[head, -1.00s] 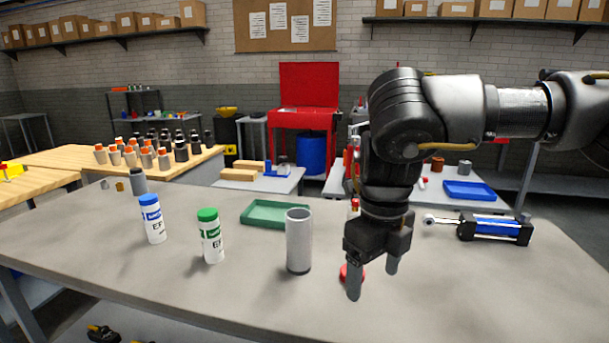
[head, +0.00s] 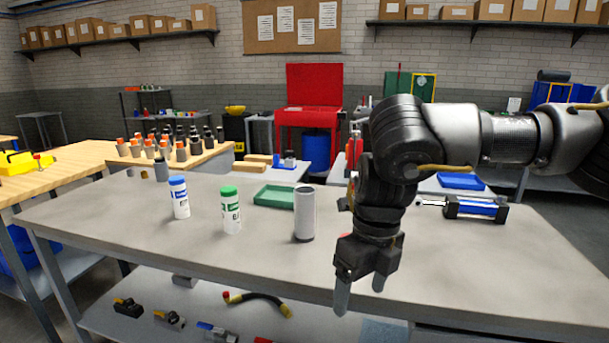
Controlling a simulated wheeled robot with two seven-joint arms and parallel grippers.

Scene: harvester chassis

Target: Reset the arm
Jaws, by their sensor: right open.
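My right gripper (head: 358,297) hangs fingers-down in front of the near edge of the grey table, to the right of the grey cylinder. Its two fingers are apart with nothing between them. My right arm comes in from the right. My left gripper is not in view. A small red thing (head: 345,235) on the table is mostly hidden behind my right gripper.
On the table (head: 130,235) stand a blue-capped bottle (head: 179,199), a green-capped bottle (head: 231,212), a grey cylinder (head: 304,214), a green tray (head: 276,195) and a blue-black hydraulic cylinder (head: 475,208). A lower shelf (head: 150,290) holds a hose (head: 258,299) and small parts.

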